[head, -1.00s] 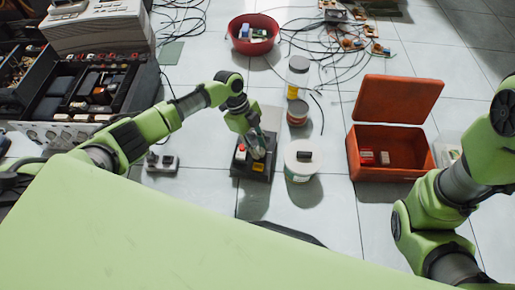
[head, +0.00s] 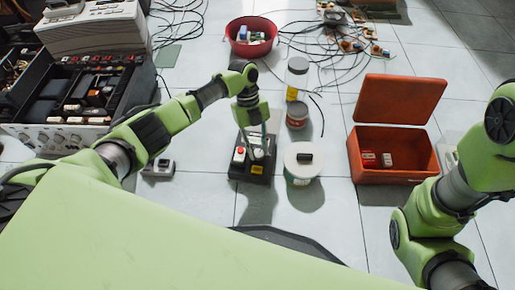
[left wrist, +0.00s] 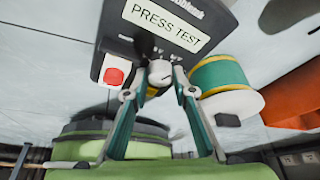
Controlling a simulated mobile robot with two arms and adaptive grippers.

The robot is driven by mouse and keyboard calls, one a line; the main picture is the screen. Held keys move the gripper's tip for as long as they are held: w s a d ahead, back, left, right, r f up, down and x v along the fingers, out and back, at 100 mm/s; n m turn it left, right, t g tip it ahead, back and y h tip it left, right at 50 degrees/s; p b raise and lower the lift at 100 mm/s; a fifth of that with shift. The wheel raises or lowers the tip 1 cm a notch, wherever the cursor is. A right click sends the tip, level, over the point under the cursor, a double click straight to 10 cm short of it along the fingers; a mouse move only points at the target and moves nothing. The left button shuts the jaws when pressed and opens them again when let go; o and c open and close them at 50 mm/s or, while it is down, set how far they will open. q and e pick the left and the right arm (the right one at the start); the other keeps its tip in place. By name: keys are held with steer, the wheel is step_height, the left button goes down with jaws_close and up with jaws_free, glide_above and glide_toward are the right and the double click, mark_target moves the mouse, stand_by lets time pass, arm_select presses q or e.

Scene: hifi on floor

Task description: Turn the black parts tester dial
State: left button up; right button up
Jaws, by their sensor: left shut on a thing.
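The black parts tester (head: 251,170) stands on the floor in the middle of the head view, with a red button on a white plate and a yellow label on it. In the left wrist view the tester (left wrist: 113,38) carries a "PRESS TEST" label, and its pale round dial (left wrist: 160,73) lies below that label. My left gripper (left wrist: 160,78) is shut on the dial, one finger at each side. In the head view my left gripper (head: 257,145) reaches down onto the tester and partly hides the dial. My right arm shows at the right, but its gripper is out of view.
An open orange box (head: 392,178) lies further right. A small grey socket block (head: 158,168) sits left. A red bowl (head: 251,47) and cables lie behind.

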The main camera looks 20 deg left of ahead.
mark_target(253, 144)
stand_by(0.3)
arm_select(q)
steer(key=o, duration=0.8)
steer(key=shift+o, duration=0.2)
steer(key=v, duration=1.2)
steer(key=shift+d, duration=0.15)
